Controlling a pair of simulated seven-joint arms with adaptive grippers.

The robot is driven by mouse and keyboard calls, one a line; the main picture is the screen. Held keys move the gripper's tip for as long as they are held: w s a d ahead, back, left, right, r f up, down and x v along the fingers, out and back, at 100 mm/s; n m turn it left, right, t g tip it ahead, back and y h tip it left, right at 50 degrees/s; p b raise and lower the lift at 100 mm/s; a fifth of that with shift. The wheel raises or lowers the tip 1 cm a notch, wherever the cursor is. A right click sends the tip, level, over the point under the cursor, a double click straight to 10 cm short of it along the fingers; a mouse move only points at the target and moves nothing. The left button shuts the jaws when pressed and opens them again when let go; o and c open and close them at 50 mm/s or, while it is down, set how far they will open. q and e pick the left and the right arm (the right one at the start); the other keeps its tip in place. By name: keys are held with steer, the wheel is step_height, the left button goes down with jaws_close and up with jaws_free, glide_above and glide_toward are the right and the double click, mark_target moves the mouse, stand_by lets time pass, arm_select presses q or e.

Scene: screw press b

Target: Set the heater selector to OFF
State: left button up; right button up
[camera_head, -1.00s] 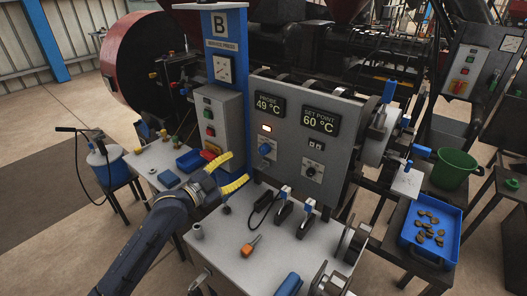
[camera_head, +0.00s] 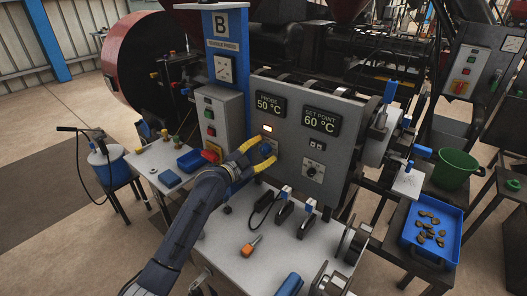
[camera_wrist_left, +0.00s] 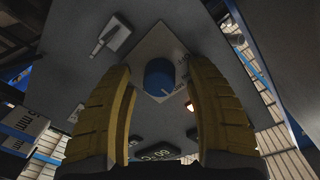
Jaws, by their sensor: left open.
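The heater selector, a blue round knob (camera_head: 266,149), sits on the grey control panel (camera_head: 340,95) below a lit indicator lamp (camera_head: 268,128). My left gripper (camera_head: 261,155) is open, with its yellow fingers reaching to the panel around the knob. In the left wrist view the blue knob (camera_wrist_left: 159,77) lies between and a little beyond the open fingers (camera_wrist_left: 160,85) on a pale square plate. I cannot tell whether the fingers touch the knob.
The probe display (camera_head: 269,105) reads 50 °C and the set point display (camera_head: 320,120) reads 60 °C. A black selector (camera_head: 312,171) is to the right. Cable plugs (camera_head: 284,208) and an orange-handled tool (camera_head: 251,246) are on the bench below.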

arm_select(q)
steer(key=shift+c, duration=0.2)
jaws_close()
stand_by(0.3)
